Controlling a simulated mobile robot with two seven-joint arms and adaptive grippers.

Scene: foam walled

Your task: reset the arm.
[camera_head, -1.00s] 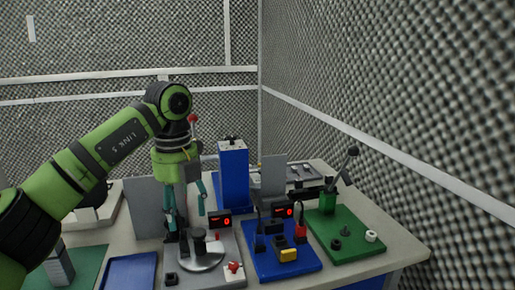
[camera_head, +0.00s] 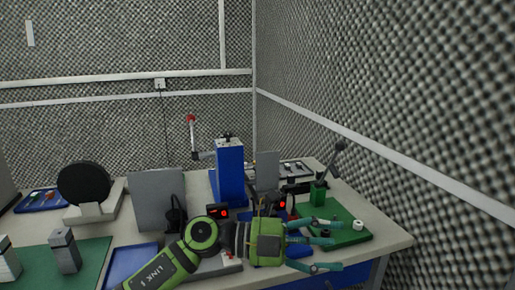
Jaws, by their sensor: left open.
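My left arm reaches in from the bottom, low over the table. My left gripper (camera_head: 328,246) points right, with its teal fingers spread and nothing seen between them. The arm and gripper body hide much of the grey plate and the blue board. My right gripper does not show.
A blue column (camera_head: 229,175) with a red-tipped lever stands at the back. A black disc (camera_head: 84,184) and grey panel (camera_head: 158,201) are at left. A blue tray (camera_head: 130,264) is in front. Foam walls enclose the table.

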